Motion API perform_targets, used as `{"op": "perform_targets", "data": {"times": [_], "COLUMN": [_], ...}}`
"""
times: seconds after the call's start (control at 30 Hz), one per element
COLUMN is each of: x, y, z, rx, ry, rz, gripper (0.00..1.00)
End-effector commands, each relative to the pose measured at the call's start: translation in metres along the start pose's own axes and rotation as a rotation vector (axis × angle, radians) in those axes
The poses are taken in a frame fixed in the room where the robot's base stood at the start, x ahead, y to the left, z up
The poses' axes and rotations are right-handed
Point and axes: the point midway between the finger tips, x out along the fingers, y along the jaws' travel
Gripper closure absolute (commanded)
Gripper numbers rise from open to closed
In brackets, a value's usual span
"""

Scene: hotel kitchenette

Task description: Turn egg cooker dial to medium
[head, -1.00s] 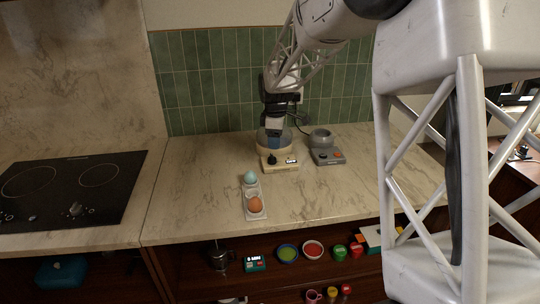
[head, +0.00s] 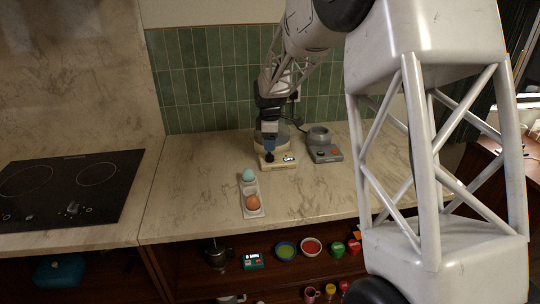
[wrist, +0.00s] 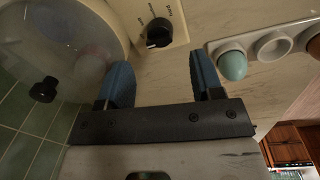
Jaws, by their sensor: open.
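The egg cooker (head: 275,162) stands on the counter near the tiled wall, a cream base with a clear dome (wrist: 62,45). My gripper (head: 270,146) is over the cooker's front in the head view. In the wrist view its two blue fingertips (wrist: 163,80) are spread apart with nothing between them. The dial lies just beyond the fingers, apart from them. In the head view the gripper partly hides the dial and dome.
An egg tray (head: 253,203) holds a blue egg (head: 248,175) and a brown egg (head: 253,202) in front of the cooker. A grey appliance (head: 322,147) stands close on its right. A black cooktop (head: 72,190) is at the left. The counter between is clear.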

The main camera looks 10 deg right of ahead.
Motion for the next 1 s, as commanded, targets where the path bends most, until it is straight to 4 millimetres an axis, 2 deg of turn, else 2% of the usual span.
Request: {"op": "perform_targets", "data": {"times": [0.3, 0.5, 0.93, 0.97, 1.0], "x": [0.039, 0.057, 0.064, 0.064, 0.064], "y": [0.0, 0.0, 0.0, 0.0, 0.0], "z": [0.0, 0.0, 0.0, 0.0, 0.0], "rx": [0.0, 0.0, 0.0, 0.0, 0.0], "ry": [0.0, 0.0, 0.0, 0.0, 0.0], "rz": [-0.001, 0.0, 0.0, 0.0, 0.0], "gripper": [0.4, 0.4, 0.4, 0.41, 0.47]}}
